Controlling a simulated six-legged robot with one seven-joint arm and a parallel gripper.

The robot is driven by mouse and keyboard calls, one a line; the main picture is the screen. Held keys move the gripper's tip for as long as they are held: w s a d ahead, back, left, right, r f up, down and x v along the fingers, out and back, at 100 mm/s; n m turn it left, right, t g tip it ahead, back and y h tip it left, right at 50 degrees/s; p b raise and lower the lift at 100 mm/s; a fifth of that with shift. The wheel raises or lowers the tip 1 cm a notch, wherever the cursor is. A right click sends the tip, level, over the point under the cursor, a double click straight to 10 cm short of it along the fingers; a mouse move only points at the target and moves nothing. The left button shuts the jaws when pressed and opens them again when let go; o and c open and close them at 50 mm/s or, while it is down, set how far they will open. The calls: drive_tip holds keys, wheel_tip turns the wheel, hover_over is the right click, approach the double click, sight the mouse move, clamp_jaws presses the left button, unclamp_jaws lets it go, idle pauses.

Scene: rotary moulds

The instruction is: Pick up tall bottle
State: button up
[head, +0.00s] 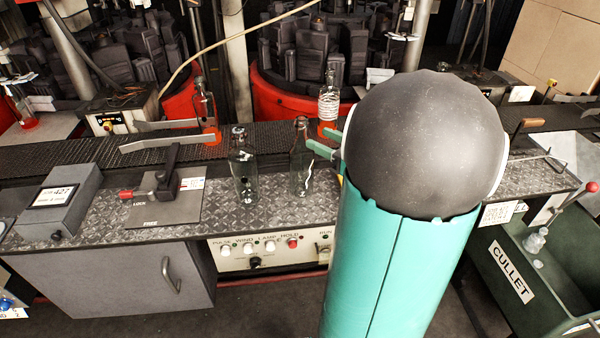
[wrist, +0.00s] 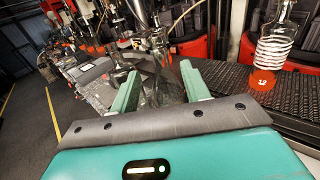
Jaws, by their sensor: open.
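Two clear glass bottles stand upright on the checker-plate counter: a wide-bodied one (head: 243,170) and, to its right, a narrower long-necked one (head: 301,165). They look near equal in height, so I cannot tell for sure which is the tall bottle. My gripper (head: 319,141) is open, its green fingers just right of the narrower bottle at about neck height. In the wrist view my gripper (wrist: 161,74) points toward clear glass (wrist: 165,88) showing between and beyond the fingers. Whether the fingers reach around it is unclear. My arm hides the counter to the right.
A ringed bottle (head: 328,104) and another bottle (head: 204,108), each with a red block at its base, stand on the dark conveyor (head: 270,137) behind. A lever fixture (head: 165,185) and a grey label box (head: 60,200) occupy the counter's left. A cullet bin (head: 512,273) is right.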

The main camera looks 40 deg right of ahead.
sight(306, 130)
drive_tip(key=w, duration=0.4)
drive_tip(key=w+a, duration=0.1)
drive_tip(key=w, duration=0.2)
drive_tip(key=shift+r, duration=0.15)
clamp_jaws()
